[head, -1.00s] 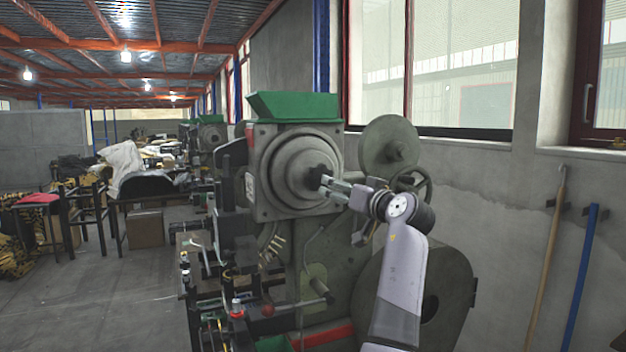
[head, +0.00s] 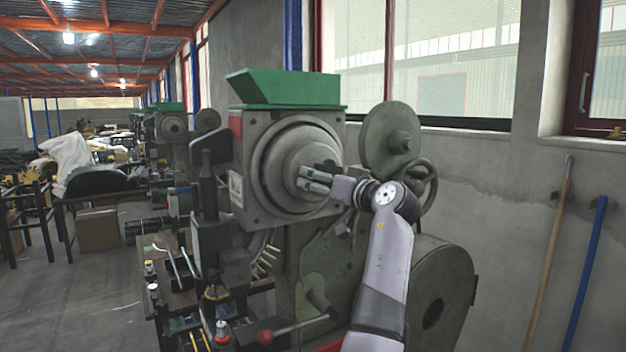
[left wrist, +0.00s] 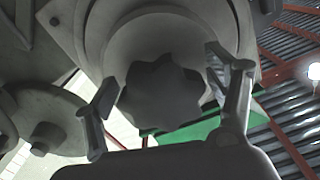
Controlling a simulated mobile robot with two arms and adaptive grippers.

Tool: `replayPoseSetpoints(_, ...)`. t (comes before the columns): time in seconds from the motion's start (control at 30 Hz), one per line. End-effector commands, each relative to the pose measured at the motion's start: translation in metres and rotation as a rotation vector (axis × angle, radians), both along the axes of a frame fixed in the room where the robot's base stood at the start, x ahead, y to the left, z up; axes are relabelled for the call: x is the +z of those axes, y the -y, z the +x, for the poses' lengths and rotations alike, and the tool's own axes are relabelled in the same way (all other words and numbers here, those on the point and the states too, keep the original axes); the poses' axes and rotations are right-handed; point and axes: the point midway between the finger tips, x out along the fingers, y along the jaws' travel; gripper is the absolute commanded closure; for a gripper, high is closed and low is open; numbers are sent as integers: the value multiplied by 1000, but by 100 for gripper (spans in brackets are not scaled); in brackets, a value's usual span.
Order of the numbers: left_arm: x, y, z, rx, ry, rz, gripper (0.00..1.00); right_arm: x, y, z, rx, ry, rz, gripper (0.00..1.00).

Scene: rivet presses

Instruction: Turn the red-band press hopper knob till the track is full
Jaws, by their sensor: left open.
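The press (head: 262,160) has a green hopper (head: 285,92) on top, a red patch (head: 236,126) on its upper left edge and a large round stepped housing on its front. My left gripper (head: 318,178) is open in front of the housing's centre. In the left wrist view, the dark lobed knob (left wrist: 165,95) lies between the open fingers of my left gripper (left wrist: 160,78), with gaps visible on both sides. In the head view the gripper mostly hides the knob. Small brass-coloured pieces (head: 266,258) sit on a slanted part below the housing; how full the track is cannot be told. My right gripper is not in view.
A grey disc (head: 390,140) and a handwheel (head: 421,180) stand right of the housing, close to my left arm. A large reel (head: 450,290) is below them. Two poles lean on the right wall.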

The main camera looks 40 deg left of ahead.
Motion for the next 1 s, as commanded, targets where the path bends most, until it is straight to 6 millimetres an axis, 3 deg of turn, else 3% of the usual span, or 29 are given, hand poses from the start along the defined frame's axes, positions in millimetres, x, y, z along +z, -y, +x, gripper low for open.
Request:
replayPoseSetpoints(0.33, 0, 2, 0, 0, 0, 0, 23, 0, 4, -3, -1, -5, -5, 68)
replayPoseSetpoints(1.0, 0, 1, 0, 0, 0, 0, 67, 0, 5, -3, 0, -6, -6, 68)
